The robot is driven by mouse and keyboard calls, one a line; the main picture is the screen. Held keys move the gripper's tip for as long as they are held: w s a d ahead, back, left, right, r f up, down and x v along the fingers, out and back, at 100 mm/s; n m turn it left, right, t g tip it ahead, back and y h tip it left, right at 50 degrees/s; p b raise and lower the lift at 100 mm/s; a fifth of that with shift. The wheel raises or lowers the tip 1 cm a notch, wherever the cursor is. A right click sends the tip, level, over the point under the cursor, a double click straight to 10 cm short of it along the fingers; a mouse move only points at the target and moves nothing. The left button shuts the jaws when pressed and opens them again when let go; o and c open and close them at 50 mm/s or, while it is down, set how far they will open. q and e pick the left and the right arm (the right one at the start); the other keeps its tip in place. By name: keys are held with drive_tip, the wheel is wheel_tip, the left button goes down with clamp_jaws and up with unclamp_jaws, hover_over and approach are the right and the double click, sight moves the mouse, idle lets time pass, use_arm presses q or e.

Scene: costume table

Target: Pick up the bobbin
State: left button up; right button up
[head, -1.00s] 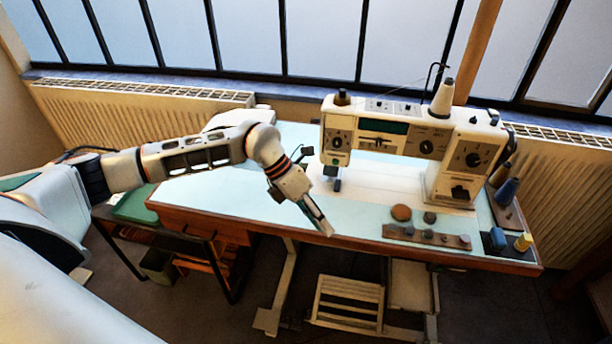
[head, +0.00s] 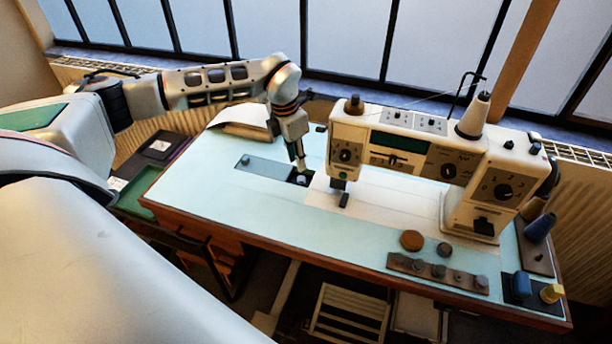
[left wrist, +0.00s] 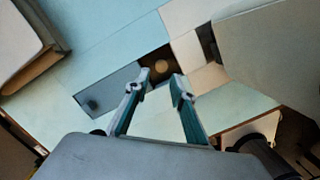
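A dark opening (head: 292,177) lies in the tabletop left of the sewing machine's needle area. A small round thing, which looks like the bobbin (head: 301,180), sits in it; in the left wrist view the bobbin (left wrist: 162,66) is a dull gold disc inside the dark opening. My left gripper (head: 301,166) points down just above the opening. In the left wrist view my left gripper (left wrist: 160,79) has its fingers apart with nothing between them, and the disc shows just beyond the tips. My right gripper is not in view.
The white sewing machine (head: 405,150) stands just right of my left gripper. A grey slide plate (head: 262,168) lies left of the opening. A rack of small dark pieces (head: 438,272) and spools lie at the front right.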

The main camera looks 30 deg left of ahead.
sight(301, 180)
use_arm(q)
drive_tip(key=shift+s+d+f, duration=0.1)
drive_tip(key=shift+s+f, duration=0.05)
drive_tip(key=shift+f, duration=0.7)
drive_tip(key=f, duration=0.2)
drive_tip(key=w+f, duration=0.1)
drive_tip(key=f, duration=0.2)
drive_tip(key=shift+d, duration=0.2)
drive_tip(key=c, duration=0.5)
